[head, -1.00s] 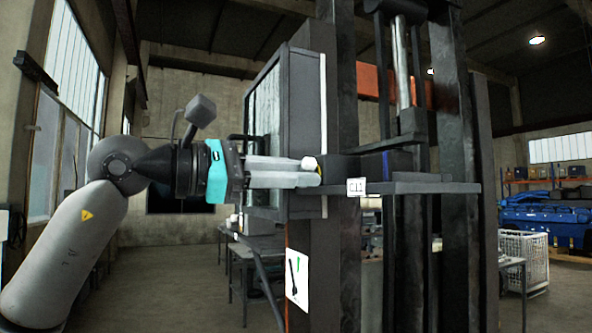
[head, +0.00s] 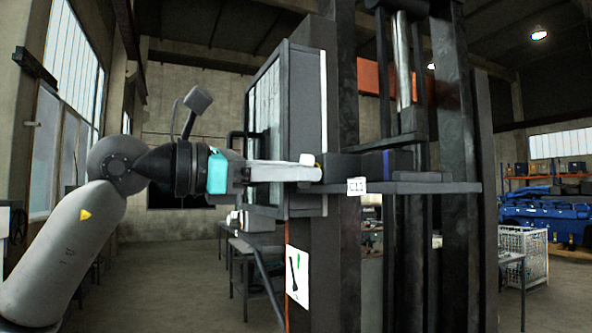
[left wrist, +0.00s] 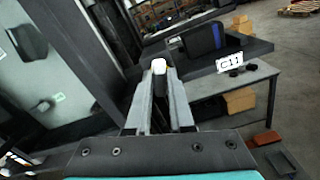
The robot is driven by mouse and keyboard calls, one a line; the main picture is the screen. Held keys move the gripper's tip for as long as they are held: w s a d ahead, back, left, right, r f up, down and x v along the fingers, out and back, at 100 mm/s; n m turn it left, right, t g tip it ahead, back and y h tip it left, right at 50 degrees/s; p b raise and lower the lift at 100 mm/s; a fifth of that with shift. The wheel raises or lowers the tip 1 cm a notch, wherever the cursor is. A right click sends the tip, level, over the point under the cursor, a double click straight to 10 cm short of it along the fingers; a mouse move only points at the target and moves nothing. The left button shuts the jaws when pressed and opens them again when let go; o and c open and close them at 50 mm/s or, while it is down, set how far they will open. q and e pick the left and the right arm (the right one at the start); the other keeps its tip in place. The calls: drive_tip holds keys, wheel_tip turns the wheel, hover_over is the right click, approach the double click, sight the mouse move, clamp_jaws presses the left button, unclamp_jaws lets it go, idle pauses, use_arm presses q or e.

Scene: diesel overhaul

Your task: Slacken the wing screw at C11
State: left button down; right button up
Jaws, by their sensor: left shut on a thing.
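The C11 label (head: 356,187) is a white plate on the front edge of a dark shelf (head: 430,188); it also shows in the left wrist view (left wrist: 229,63). My left gripper (head: 312,172) reaches in from the left and its fingertips are at the shelf's left end, beside a dark block. In the left wrist view, the two grey fingers (left wrist: 160,88) are shut on a small dark piece with a white end, the wing screw (left wrist: 159,66). Most of the screw is hidden by the fingers. My right gripper is not in view.
A dark block with a blue stripe (head: 385,164) sits on the shelf. A tall framed panel (head: 285,130) stands close behind my left gripper, and dark uprights (head: 460,120) rise around the shelf. A picture card (head: 297,277) hangs below.

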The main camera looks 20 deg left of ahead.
use_arm(q)
drive_tip(key=shift+r, duration=0.1)
drive_tip(key=shift+n+p, duration=0.3)
drive_tip(key=shift+n, duration=2.1)
drive_tip(key=n, duration=0.2)
drive_tip(key=shift+a+n, duration=0.1)
drive_tip(key=shift+n, duration=0.2)
drive_tip(key=c, duration=0.7)
unclamp_jaws()
drive_tip(key=shift+o, duration=0.2)
